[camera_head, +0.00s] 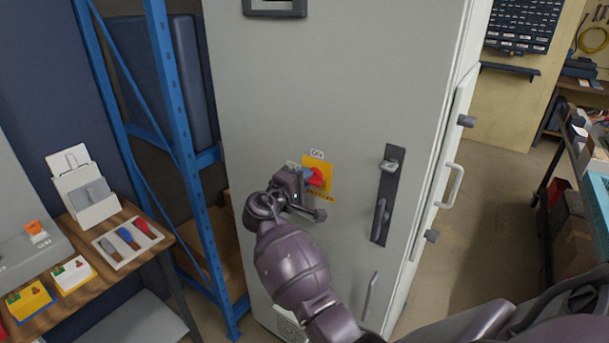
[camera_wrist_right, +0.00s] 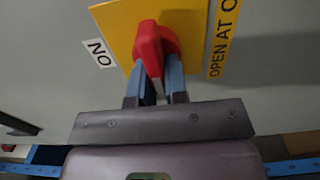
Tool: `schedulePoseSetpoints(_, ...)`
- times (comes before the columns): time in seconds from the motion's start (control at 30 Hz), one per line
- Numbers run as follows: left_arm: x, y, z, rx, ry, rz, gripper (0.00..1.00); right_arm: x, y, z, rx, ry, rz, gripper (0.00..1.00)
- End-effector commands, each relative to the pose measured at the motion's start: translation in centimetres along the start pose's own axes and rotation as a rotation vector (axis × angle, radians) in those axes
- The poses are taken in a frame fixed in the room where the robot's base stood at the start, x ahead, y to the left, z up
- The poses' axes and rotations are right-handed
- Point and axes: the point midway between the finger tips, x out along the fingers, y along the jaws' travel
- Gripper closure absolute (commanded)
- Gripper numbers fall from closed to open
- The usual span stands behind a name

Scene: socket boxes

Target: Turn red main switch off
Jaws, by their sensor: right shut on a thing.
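The red main switch handle (camera_head: 317,178) sits on a yellow plate (camera_head: 325,163) on the front of a tall grey cabinet (camera_head: 330,80). A small "ON" label (camera_head: 317,154) is above the plate in the head view. My right gripper (camera_head: 305,176) reaches the switch from the left. In the right wrist view, the two blue-grey fingers of my right gripper (camera_wrist_right: 158,72) are on either side of the red handle (camera_wrist_right: 152,48), shut on its near end. The fingers hide part of the handle. My left gripper is not in view.
A black latch handle (camera_head: 383,200) is on the cabinet to the right of the switch. A blue rack (camera_head: 180,130) stands close on the left. A wooden table (camera_head: 125,245) at lower left holds boxes and a tray (camera_head: 105,243). Floor is open at right.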

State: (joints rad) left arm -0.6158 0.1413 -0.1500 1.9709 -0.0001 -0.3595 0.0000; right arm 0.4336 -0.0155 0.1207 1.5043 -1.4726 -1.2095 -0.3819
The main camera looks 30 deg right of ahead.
Motion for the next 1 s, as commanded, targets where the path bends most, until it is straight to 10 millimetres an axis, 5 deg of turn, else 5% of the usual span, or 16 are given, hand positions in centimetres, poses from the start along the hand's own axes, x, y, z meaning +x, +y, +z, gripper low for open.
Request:
schedulePoseSetpoints(0.37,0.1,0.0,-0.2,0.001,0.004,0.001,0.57,0.0,0.0,0.0,-0.007,0.001,0.001,1.0)
schedulePoseSetpoints(0.4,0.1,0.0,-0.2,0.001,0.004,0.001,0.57,0.0,0.0,0.0,-0.007,0.001,0.001,0.81)
schedulePoseSetpoints(0.53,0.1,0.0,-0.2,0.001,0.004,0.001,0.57,0.0,0.0,0.0,-0.006,0.001,0.001,0.62)
schedulePoseSetpoints(1.0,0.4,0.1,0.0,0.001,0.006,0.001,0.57,-1.6,-0.1,-0.1,-0.004,0.002,0.0,0.61)
